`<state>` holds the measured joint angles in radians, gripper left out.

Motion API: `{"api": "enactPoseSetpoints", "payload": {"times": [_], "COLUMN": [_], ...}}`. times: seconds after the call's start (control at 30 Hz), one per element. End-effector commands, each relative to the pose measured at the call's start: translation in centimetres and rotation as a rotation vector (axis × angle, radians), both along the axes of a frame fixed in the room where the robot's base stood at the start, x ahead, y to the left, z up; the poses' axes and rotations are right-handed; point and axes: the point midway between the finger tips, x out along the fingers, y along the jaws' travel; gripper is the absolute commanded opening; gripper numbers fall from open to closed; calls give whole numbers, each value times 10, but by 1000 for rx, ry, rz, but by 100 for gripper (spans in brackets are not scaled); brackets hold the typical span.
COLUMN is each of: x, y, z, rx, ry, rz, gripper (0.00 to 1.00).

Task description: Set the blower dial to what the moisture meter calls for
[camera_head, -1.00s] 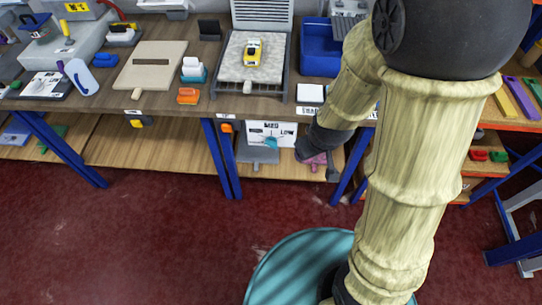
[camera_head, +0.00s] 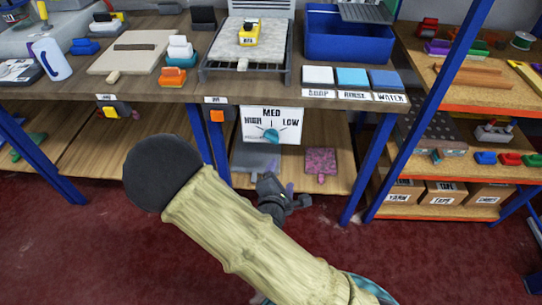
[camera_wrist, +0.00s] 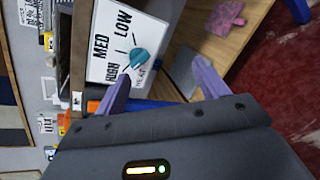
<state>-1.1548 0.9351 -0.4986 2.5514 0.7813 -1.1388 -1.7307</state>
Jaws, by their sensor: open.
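The blower dial is a teal knob (camera_head: 271,135) on a white panel (camera_head: 252,122) marked HIGH, MED and LOW, below the bench top. In the wrist view the dial (camera_wrist: 138,57) sits ahead, on the panel (camera_wrist: 101,71); where its pointer rests is hard to tell. My gripper (camera_wrist: 162,69) is open and empty, its purple fingers reaching toward the panel, apart from the dial. In the head view my gripper (camera_head: 287,193) is low, in front of the lower shelf. The yellow moisture meter (camera_head: 248,33) stands on a pale rug piece (camera_head: 225,56); its reading is too small to read.
A blue bin (camera_head: 350,45) and the SOAP, RINSE and WATER pads (camera_head: 352,78) are on the bench to the right. A blue table leg (camera_head: 369,165) stands right of the panel. A pink piece (camera_head: 321,160) and grey piece (camera_head: 255,158) lie on the lower shelf.

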Motion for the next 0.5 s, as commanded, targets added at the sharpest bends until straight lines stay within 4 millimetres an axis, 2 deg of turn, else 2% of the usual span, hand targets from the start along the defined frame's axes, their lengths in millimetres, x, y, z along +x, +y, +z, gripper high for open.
{"api": "enactPoseSetpoints", "payload": {"times": [0.03,0.1,0.3,0.5], "x": [-3,-5,-12,-12], "y": [10,20,38,40], "z": [-22,-27,-26,-22], "rx": [-94,-211,-407,-422], "ry": [-48,-117,-241,-253], "rz": [53,109,193,198], "gripper": [73,73,73,73]}}
